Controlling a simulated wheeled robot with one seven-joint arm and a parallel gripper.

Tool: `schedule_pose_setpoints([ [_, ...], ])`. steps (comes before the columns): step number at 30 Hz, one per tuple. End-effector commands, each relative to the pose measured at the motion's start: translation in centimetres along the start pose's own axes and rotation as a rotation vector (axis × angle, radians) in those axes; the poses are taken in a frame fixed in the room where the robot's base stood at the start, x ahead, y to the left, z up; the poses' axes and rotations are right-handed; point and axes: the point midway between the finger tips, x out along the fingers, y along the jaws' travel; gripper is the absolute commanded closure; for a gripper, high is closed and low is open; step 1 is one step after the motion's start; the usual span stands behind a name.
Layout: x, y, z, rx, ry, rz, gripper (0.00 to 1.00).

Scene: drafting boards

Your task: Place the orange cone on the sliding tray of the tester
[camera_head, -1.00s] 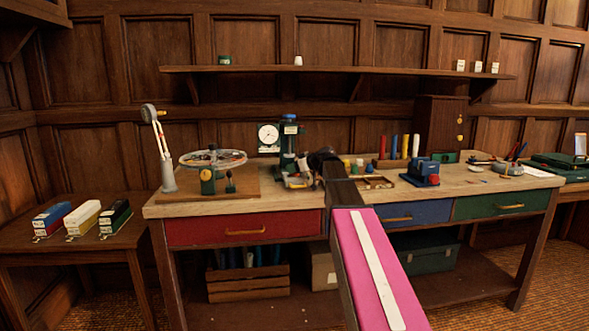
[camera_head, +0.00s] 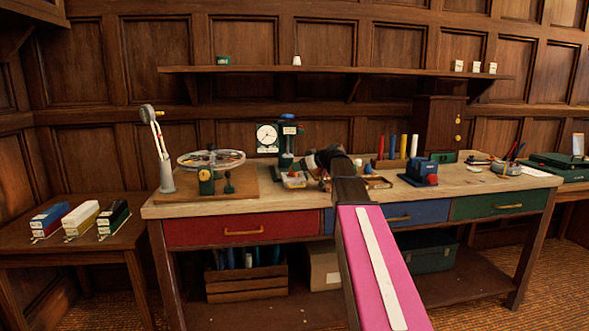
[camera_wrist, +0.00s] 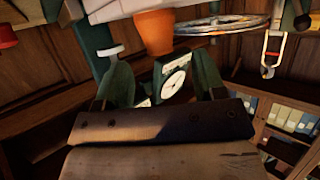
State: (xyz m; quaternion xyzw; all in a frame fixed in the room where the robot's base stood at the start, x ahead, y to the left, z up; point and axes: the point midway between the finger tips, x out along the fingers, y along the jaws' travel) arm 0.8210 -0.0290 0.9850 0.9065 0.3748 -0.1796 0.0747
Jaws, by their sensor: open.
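In the wrist view, which looks turned upside down, the orange cone (camera_wrist: 156,33) is near the top edge. Its wide end meets a pale surface, and I cannot make out whether this is the sliding tray. In the head view my gripper (camera_head: 325,160) is just right of the tester (camera_head: 286,140), a green column beside a white dial (camera_head: 267,137). The tester's low base (camera_head: 293,181) is partly cluttered, and the cone is not clear there.
A spoked wheel on a stand (camera_head: 212,158) is left of the tester on the workbench (camera_head: 180,209). A blue device (camera_head: 420,171) and upright coloured cylinders (camera_head: 403,146) are to the right. A shelf (camera_head: 340,71) runs above.

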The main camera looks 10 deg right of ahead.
Motion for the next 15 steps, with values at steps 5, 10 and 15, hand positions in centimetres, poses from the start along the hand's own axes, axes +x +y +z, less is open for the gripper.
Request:
schedule_pose_setpoints([
  [5, -3.9, -0.1, 0.1, 0.000, 0.000, 0.002, 0.36],
  [10, -6.2, -0.1, 0.1, 0.000, -0.001, 0.000, 0.36],
  [15, -7.4, 0.0, 0.1, 0.000, 0.000, 0.001, 0.36],
])
